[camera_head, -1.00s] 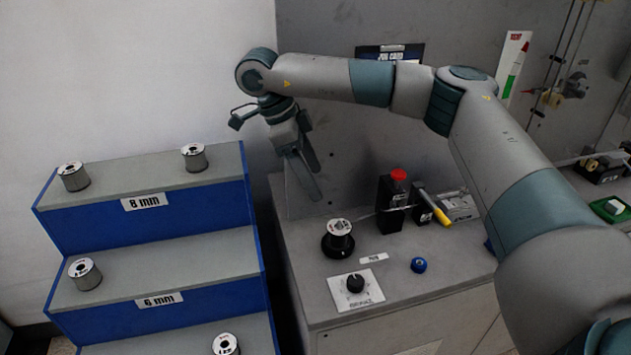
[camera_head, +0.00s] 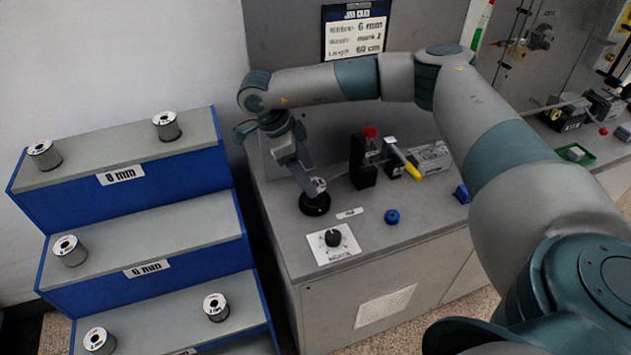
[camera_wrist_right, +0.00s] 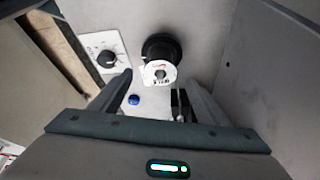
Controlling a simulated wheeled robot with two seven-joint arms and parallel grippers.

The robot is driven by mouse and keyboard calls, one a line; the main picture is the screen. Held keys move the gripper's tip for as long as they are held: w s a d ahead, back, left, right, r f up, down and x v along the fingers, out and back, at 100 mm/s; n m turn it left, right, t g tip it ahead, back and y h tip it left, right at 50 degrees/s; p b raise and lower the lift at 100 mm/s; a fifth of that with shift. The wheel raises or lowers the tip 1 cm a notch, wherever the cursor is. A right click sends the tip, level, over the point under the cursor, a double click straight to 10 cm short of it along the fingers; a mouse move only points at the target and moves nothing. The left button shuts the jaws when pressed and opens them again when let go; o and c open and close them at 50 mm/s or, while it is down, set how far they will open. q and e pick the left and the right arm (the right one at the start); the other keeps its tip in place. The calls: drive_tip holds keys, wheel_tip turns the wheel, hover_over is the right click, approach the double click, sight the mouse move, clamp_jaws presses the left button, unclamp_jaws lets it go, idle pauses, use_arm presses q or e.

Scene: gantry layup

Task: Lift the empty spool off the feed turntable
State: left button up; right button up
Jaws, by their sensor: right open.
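The spool (camera_head: 319,185) stands on the black feed turntable (camera_head: 314,205) on the grey bench top. In the head view my right gripper's fingers (camera_head: 302,178) are in front of the spool and partly hide it. In the right wrist view the spool (camera_wrist_right: 159,72) shows its white end face, with the black turntable (camera_wrist_right: 162,46) behind it. My right gripper (camera_wrist_right: 162,92) is open there, one finger on each side of the picture, and the spool lies between and beyond the fingertips, not gripped. My left gripper is not in view.
A dial on a white plate (camera_head: 333,239) and a blue knob (camera_head: 392,216) sit near the turntable. A black block with a red button (camera_head: 364,160) and a yellow-handled tool (camera_head: 405,160) stand to the right. Blue steps (camera_head: 165,165) with several spools stand to the left.

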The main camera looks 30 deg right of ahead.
sight(313, 181)
drive_tip(key=p+x, duration=0.1)
drive_tip(key=x, duration=0.2)
drive_tip(key=shift+d+f, duration=0.2)
drive_tip(key=shift+f, duration=0.1)
drive_tip(key=shift+x, duration=0.9)
drive_tip(key=shift+c, duration=0.6)
drive_tip(key=c, duration=1.2)
drive_tip(key=shift+r+p, duration=2.3)
drive_tip(key=shift+r, duration=1.85)
drive_tip(key=shift+r, duration=0.3)
drive_tip(key=shift+r+p, duration=0.7)
drive_tip(key=shift+r, duration=0.9)
